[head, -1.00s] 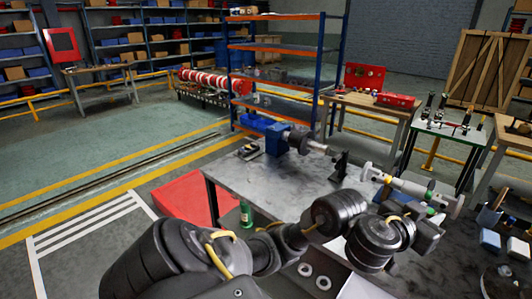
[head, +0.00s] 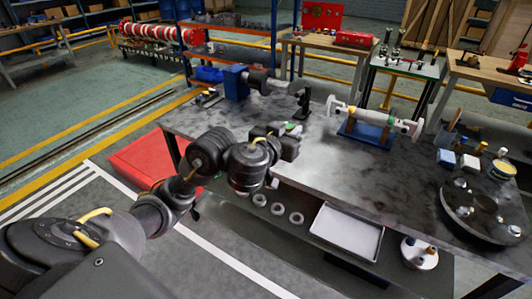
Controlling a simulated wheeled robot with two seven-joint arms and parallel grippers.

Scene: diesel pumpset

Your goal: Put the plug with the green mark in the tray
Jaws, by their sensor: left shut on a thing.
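My left gripper (head: 286,143) is out over the near left part of the grey workbench (head: 340,165). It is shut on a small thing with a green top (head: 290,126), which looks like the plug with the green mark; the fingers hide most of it. The pale, shallow rectangular tray (head: 347,231) lies on the lower level in front of the bench, below and to the right of the gripper, and looks empty. My right gripper is not in view.
A white round holder with small plugs (head: 420,252) stands right of the tray. Several pale rings (head: 277,208) lie left of it. On the bench are a pipe on a blue stand (head: 368,132), a blue pump unit (head: 236,83) and a dark round plate (head: 485,212).

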